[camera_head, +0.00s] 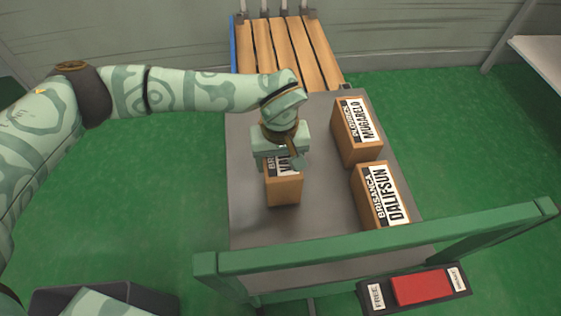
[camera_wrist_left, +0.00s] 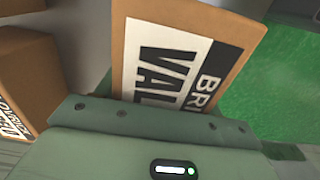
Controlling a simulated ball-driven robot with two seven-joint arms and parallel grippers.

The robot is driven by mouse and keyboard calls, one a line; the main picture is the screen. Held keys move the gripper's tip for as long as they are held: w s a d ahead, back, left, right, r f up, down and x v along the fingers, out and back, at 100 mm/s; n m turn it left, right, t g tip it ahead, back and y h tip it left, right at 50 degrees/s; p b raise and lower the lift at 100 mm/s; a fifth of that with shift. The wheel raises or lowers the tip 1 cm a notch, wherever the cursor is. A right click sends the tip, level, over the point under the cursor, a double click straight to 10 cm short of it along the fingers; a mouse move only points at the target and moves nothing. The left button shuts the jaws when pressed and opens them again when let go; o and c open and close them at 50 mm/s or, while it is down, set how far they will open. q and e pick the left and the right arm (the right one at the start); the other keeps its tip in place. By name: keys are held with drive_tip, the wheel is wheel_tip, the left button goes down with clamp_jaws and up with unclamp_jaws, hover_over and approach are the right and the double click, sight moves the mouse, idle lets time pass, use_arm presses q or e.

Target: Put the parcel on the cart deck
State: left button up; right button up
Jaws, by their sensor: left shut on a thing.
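The parcel (camera_head: 284,190) is a brown cardboard box with a black and white label. My left gripper (camera_head: 282,158) is shut on it from above and holds it upright over the left part of the grey cart deck (camera_head: 246,215). I cannot tell whether its bottom touches the deck. In the left wrist view the parcel (camera_wrist_left: 180,60) fills the middle, with label letters "BRI" and "VAL" showing; the jaws (camera_wrist_left: 155,118) cover its near end. My right gripper is not in view.
Two labelled boxes stand on the deck's right side: MUGARELO (camera_head: 357,130) and DALIFSON (camera_head: 380,195). A green handle rail (camera_head: 380,237) crosses the near end, with a red pedal (camera_head: 422,287) below. A wooden slatted platform (camera_head: 288,52) adjoins the far end. Deck front left is clear.

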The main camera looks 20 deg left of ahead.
use_arm(q)
drive_tip(key=shift+f, duration=0.75)
drive_tip(key=shift+w+r, duration=0.1)
drive_tip(key=o, duration=1.5)
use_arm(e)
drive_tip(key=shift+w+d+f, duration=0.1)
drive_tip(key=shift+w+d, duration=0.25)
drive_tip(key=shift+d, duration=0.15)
use_arm(q)
drive_tip(key=shift+r, duration=0.4)
wheel_tip(320, 180, up, 11)
drive_tip(key=p, duration=0.4)
drive_tip(key=shift+r+p, duration=0.15)
drive_tip(key=shift+p, duration=0.15)
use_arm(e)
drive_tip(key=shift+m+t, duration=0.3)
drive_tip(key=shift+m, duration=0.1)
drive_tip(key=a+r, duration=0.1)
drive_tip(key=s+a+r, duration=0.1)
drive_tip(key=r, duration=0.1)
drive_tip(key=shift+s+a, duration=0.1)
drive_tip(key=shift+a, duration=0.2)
